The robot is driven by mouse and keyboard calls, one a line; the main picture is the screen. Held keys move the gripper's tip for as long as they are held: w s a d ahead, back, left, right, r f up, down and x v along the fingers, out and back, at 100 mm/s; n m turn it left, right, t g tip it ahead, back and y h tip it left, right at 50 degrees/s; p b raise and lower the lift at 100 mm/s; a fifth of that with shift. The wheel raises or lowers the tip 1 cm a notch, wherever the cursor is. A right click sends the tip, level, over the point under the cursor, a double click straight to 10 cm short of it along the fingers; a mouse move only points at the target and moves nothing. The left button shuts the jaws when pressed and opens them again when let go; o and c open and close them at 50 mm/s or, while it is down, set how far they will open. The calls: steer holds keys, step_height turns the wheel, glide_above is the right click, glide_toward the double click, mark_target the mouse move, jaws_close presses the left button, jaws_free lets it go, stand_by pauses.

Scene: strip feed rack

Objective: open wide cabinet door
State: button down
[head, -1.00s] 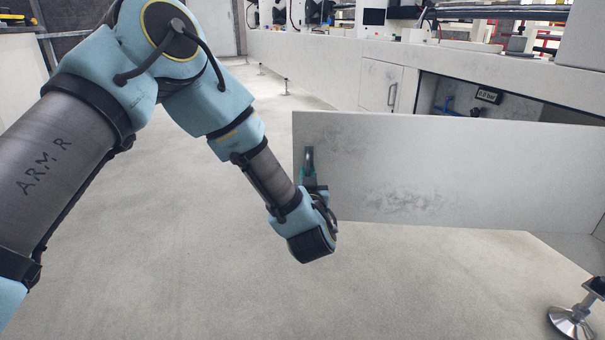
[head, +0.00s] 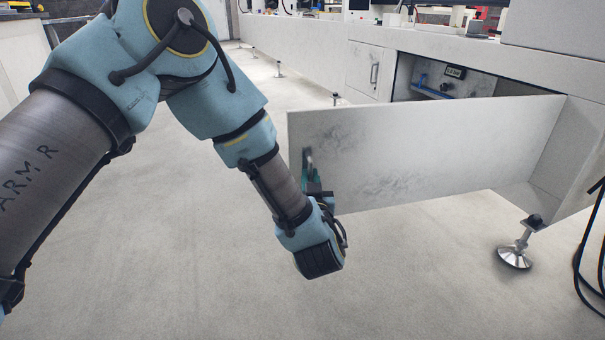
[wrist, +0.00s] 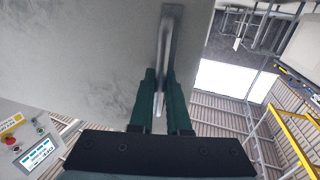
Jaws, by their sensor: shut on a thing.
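The wide cabinet door (head: 430,150) is a long pale panel with grey scuffs. It stands swung out from the cabinet, hinged at its right end, and the cabinet opening (head: 425,78) shows behind it. The door handle (head: 308,160) is a metal bar near the door's free left end. My gripper (head: 312,180) is at this handle. In the wrist view the green fingers (wrist: 161,95) are shut on the handle (wrist: 170,45), one on each side, with the door panel (wrist: 80,50) behind.
A smaller closed door (head: 362,68) with its own handle sits left of the opening. Blue piping and a small display (head: 455,72) show inside. A levelling foot (head: 515,255) stands below the hinge end, near black cables (head: 590,250). The floor (head: 200,230) in front is clear.

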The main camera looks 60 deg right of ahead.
steer(key=shift+s+a, duration=0.1)
steer(key=shift+a, duration=0.1)
steer(key=c, duration=1.2)
jaws_free()
steer(key=shift+o, duration=0.2)
steer(key=p+v, duration=0.3)
steer(key=v, duration=0.7)
steer(key=shift+s+a, duration=0.2)
steer(key=shift+a, duration=0.15)
